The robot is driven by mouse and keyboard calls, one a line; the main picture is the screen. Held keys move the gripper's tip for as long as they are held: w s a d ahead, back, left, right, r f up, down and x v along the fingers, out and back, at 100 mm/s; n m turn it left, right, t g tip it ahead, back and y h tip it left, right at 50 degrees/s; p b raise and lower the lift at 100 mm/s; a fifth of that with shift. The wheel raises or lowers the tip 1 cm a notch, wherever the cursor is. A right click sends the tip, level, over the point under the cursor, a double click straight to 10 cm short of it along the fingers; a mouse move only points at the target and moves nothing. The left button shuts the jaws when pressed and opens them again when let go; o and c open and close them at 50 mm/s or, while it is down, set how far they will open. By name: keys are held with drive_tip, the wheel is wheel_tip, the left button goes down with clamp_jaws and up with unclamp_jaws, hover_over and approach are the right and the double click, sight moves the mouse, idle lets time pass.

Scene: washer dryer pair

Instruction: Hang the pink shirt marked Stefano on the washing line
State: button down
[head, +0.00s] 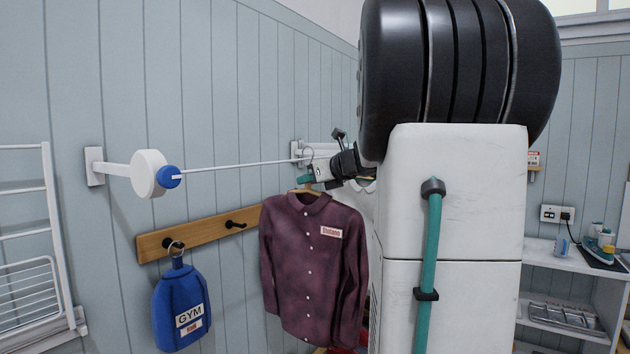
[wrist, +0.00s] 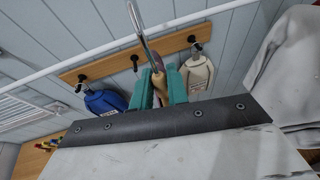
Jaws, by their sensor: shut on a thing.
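A dark maroon shirt (head: 309,268) hangs upright on a wooden hanger, with a pale name label on its chest that seems to read Stefano. My gripper (head: 306,180) is shut on the hanger just above the collar. In the wrist view, my gripper's green fingers (wrist: 161,88) close around the wooden hanger neck, and the metal hook (wrist: 138,28) stands up beyond them. The washing line (head: 235,165) is a thin white line running from the wall reel. In the wrist view, the line (wrist: 60,67) crosses behind or at the hook; I cannot tell whether they touch.
A wooden peg rail (head: 205,234) holds a blue GYM bag (head: 181,308) below the line; the wrist view also shows a cream bag (wrist: 197,72). A white rack (head: 30,240) stands at left. Shelves (head: 565,290) stand at right.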

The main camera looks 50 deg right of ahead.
sight(310, 187)
drive_tip(key=shift+w, duration=0.3)
idle(0.4)
drive_tip(key=shift+w+f, duration=0.2)
drive_tip(key=shift+f, duration=0.45)
drive_tip(key=shift+w+f, duration=0.2)
drive_tip(key=shift+f, duration=0.45)
drive_tip(key=c, duration=1.3)
unclamp_jaws()
drive_tip(key=shift+s, duration=0.1)
drive_tip(key=v, duration=0.7)
drive_tip(key=shift+s+r, duration=0.2)
drive_tip(key=shift+s, duration=0.1)
